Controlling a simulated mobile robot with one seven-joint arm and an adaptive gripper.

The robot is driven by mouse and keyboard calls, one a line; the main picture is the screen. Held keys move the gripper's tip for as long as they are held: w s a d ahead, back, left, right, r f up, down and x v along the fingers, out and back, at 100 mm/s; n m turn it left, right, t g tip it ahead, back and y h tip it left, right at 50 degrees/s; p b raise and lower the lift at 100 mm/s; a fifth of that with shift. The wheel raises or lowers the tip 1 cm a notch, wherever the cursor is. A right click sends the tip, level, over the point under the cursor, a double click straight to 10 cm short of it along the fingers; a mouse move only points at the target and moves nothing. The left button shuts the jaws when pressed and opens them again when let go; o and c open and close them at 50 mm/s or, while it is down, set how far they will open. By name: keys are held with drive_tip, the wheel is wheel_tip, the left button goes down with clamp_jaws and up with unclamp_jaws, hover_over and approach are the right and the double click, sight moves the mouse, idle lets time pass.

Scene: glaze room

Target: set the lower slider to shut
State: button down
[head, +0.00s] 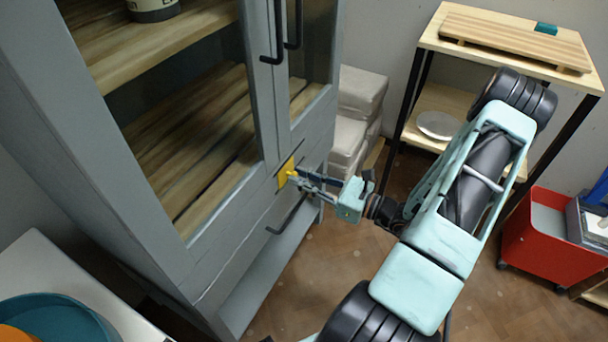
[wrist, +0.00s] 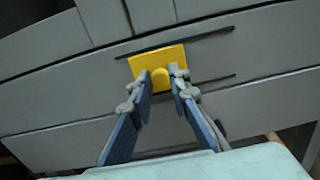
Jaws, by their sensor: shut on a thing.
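The lower slider, a yellow plate (head: 285,173) with a rounded knob, sits on the front of the grey cabinet (head: 221,262), below the glass doors. In the wrist view the yellow plate (wrist: 155,61) lies between dark rail lines. More rail shows to its right than to its left. My gripper (head: 297,178) is at the plate, with its fingers on both sides of the knob. In the wrist view my gripper (wrist: 160,80) is shut on the knob. In the head view the fingers partly hide the plate. No shut mark is readable.
A dark drawer handle (head: 287,216) is just below my gripper. Black door handles (head: 278,35) are above. A wooden shelf unit (head: 432,41) stands behind my arm. A red cart (head: 530,245) is at right. A white table (head: 48,262) with a teal bowl (head: 50,318) is at lower left.

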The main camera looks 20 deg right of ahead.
drive_tip(key=c, duration=1.8)
unclamp_jaws()
drive_tip(key=shift+s+a, duration=0.15)
drive_tip(key=shift+a, duration=0.05)
drive_tip(key=shift+c, duration=0.2)
drive_tip(key=v, duration=1.2)
